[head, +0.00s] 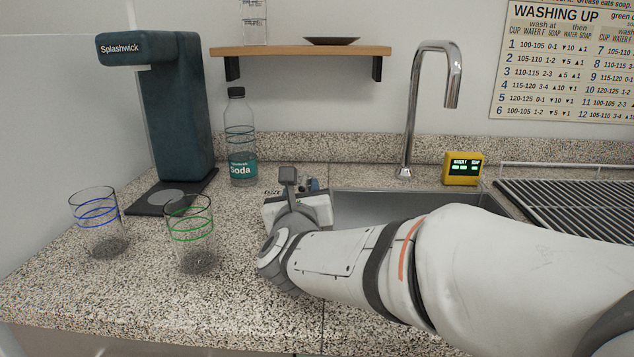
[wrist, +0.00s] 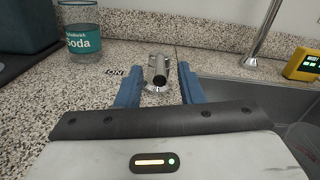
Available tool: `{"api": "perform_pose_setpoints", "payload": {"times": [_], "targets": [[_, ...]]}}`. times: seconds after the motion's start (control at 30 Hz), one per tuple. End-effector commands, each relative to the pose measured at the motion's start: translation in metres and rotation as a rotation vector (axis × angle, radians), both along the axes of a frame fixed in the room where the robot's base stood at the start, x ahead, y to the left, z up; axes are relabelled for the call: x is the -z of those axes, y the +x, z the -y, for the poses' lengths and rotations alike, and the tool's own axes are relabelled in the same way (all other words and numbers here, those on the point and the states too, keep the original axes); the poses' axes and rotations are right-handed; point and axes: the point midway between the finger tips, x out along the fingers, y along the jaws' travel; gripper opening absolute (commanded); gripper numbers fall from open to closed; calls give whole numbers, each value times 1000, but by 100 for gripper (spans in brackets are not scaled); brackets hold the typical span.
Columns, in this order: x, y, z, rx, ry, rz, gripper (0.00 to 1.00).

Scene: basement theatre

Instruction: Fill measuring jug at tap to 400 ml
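My gripper (wrist: 159,88) is open, with its two blue fingers on either side of a short metal tap lever (wrist: 158,70) on the counter, beside an "ON" label. A gap shows between the lever and each finger. In the head view, my wrist hides most of the gripper (head: 311,185) and the lever. The chrome tap (head: 408,120) arches over the sink (head: 400,205), and no water stream is visible from its spout. A faint rounded shape (wrist: 304,138) shows in the sink at the wrist view's right edge; I cannot tell whether it is the measuring jug.
A soda bottle (head: 241,145) stands behind my gripper. A blue-ringed glass (head: 98,222) and a green-ringed glass (head: 190,235) stand left, near the Splashwick machine (head: 175,110). A yellow display box (head: 463,168) and a drying rack (head: 570,205) are right. A shelf (head: 300,51) hangs above.

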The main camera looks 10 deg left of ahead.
Motion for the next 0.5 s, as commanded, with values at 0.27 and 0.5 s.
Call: {"api": "perform_pose_setpoints", "payload": {"times": [0.27, 0.5], "targets": [[1, 38, -9, 1, -2, 1, 34], [0, 45, -11, -2, -2, 0, 34]]}}
